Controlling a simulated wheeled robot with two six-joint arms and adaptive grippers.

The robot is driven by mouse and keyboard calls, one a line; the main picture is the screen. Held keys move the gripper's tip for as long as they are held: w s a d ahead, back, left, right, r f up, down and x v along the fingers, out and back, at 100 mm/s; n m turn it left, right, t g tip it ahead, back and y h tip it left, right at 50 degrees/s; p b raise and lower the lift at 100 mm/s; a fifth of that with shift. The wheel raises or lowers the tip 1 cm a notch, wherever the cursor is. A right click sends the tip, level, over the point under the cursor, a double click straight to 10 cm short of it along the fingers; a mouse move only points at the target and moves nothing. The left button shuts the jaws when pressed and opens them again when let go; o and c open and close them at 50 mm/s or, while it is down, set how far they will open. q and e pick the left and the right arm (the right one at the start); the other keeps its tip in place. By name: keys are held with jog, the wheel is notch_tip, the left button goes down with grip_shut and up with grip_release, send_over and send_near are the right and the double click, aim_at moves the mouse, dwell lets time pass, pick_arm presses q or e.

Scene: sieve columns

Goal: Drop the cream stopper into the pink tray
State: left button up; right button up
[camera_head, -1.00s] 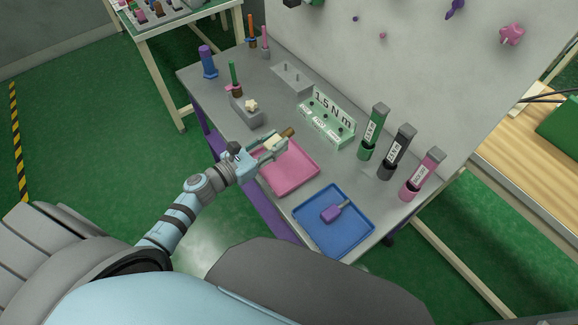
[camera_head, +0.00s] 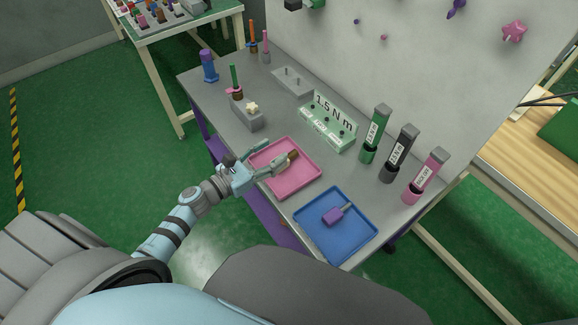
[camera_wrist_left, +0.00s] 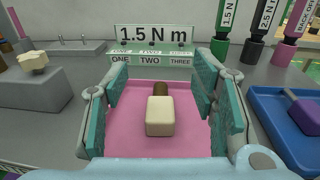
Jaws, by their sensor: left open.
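The cream stopper (camera_head: 280,162), a cream block with a brown end (camera_wrist_left: 161,90), is over the pink tray (camera_head: 300,183). It appears to lie on the tray floor. In the left wrist view the cream block (camera_wrist_left: 160,116) is between the two green-lined fingers, with a gap on each side and pink tray floor around it. My left gripper (camera_head: 273,156) is open at the tray's left side, its fingers spread on either side of the stopper. My right gripper is not in view.
The blue tray (camera_head: 350,237) with a purple piece (camera_head: 335,213) in it is to the right of the pink tray. The 1.5 N m stand (camera_head: 329,125) is behind. Green, black and pink tubes stand at the right. A grey block (camera_head: 246,117) with a cream star-shaped knob is at the left.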

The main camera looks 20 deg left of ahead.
pick_arm(q)
jog(key=v, duration=1)
jog(key=shift+s+a, duration=0.2)
jog(key=shift+s, duration=0.15)
